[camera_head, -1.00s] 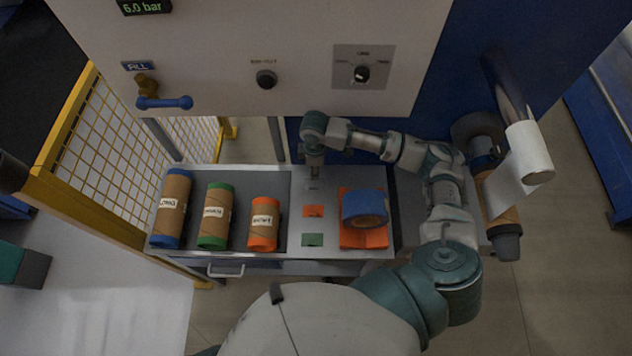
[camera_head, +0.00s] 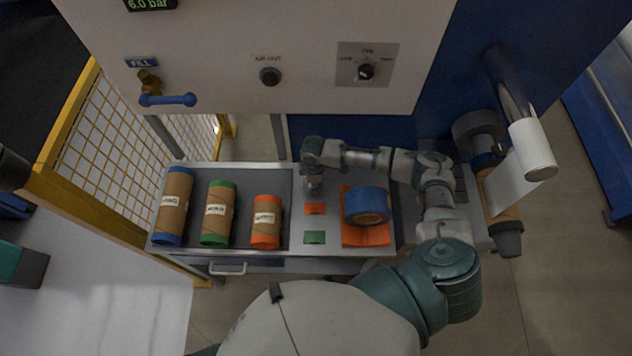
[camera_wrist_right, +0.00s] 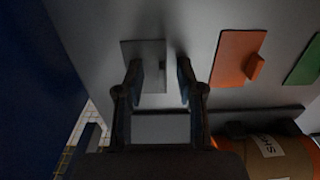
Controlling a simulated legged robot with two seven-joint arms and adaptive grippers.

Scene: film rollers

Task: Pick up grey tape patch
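The grey tape patch (camera_wrist_right: 148,52) is a flat square with a small raised tab, lying on the grey table top in the right wrist view. My right gripper (camera_wrist_right: 159,70) is open, with one finger on each side of the patch's tab and nothing held. In the head view my right gripper (camera_head: 313,190) points down over the back of the table and hides most of the grey patch. An orange patch (camera_head: 315,209) and a green patch (camera_head: 314,238) lie in front of it.
Blue-, green- and orange-ended rolls (camera_head: 216,215) lie in the tray left of the patches. A blue tape roll (camera_head: 367,204) rests on an orange cloth (camera_head: 366,234) to the right. A white panel (camera_head: 250,50) with knobs rises behind the table.

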